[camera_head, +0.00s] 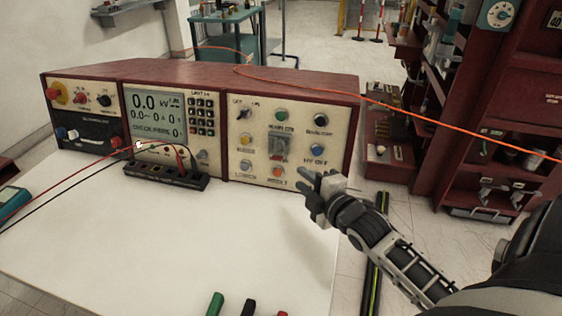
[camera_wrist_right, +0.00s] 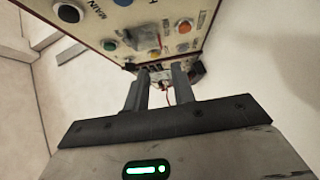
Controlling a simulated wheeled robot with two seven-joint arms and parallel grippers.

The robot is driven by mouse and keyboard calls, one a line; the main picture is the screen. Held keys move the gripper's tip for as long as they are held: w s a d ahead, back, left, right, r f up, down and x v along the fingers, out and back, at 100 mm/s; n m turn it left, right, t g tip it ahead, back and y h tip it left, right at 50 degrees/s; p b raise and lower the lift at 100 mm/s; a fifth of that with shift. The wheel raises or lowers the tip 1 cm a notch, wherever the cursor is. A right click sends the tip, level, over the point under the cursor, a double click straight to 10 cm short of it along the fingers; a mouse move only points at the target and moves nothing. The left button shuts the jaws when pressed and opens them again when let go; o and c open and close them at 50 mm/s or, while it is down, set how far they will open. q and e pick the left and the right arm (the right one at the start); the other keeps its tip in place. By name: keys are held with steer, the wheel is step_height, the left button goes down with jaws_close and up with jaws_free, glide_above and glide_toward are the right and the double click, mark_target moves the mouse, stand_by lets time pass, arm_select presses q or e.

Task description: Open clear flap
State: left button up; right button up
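The console (camera_head: 240,85) has a cream right-hand panel with buttons and knobs. In its middle is a switch under a small clear flap (camera_head: 279,148), which looks closed over the switch. The flap also shows, small and blurred, in the right wrist view (camera_wrist_right: 146,40). My right gripper (camera_head: 306,180) is in front of the panel's lower right part, below and right of the flap and apart from it. In the right wrist view its two fingers (camera_wrist_right: 160,78) stand apart with nothing held between them. My left gripper is not in view.
Buttons and knobs surround the flap, including a blue button (camera_head: 316,150) and an orange button (camera_head: 277,172). A black terminal strip (camera_head: 165,176) with red and black leads lies before the console. The white tabletop (camera_head: 190,240) in front is mostly clear. A red shelf unit (camera_head: 480,130) stands right.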

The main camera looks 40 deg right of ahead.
glide_toward(278, 148)
steer(key=w+f, duration=0.3)
steer(key=w, duration=0.3)
steer(key=shift+a+f, duration=0.2)
steer(key=shift+a, duration=0.15)
jaws_close()
